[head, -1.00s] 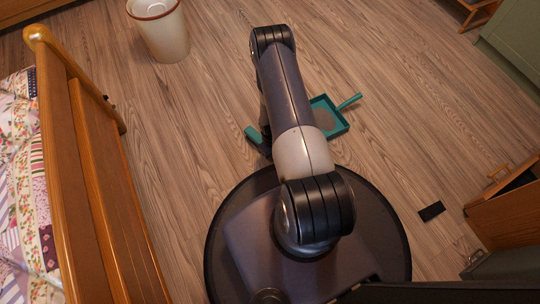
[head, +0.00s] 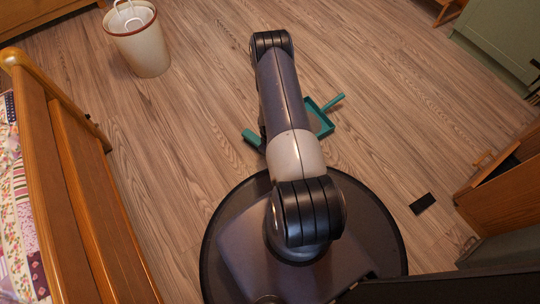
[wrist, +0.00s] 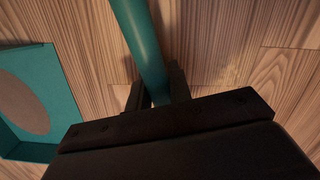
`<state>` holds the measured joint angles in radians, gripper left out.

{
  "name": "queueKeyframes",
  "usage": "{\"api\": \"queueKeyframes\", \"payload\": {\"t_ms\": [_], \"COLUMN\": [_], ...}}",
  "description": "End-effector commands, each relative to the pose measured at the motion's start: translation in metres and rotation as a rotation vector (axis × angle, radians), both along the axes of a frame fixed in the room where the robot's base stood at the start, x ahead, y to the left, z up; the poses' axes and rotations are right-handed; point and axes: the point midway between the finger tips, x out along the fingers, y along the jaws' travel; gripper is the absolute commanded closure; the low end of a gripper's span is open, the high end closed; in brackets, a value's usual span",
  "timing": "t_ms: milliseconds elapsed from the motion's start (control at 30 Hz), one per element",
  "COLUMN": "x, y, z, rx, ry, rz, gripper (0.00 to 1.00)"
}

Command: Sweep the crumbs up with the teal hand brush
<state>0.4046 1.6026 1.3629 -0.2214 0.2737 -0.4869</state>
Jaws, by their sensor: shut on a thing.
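The teal hand brush (head: 252,138) shows in the head view just left of my arm, low over the floor and partly hidden by the arm. In the wrist view its teal handle (wrist: 141,38) runs between the two dark fingers of my gripper (wrist: 157,88), which is shut on it. The bristles are out of sight. A teal dustpan (head: 329,127) lies on the floor to the right of my arm, its handle pointing up and right. In the wrist view the dustpan (wrist: 60,85) is at left, with a grey-brown oval patch inside. I cannot make out separate crumbs.
A cream bin (head: 139,45) stands at the upper left. A wooden bed frame (head: 85,190) runs down the left side. A small black flat thing (head: 422,203) lies on the floor near an open wooden drawer (head: 500,180) at right. Floor ahead is mostly clear.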

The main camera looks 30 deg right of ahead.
Motion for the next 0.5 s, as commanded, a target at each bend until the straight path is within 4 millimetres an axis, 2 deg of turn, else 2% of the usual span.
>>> {"api": "queueKeyframes", "payload": {"t_ms": [300, 500], "x": [0.0, 0.001], "y": [-0.022, -0.028], "z": [0.002, 0.002], "rx": [0.0, -0.001], "ry": [0.0, -0.001], "rz": [-0.003, -0.001], "gripper": [1.0, 1.0]}}
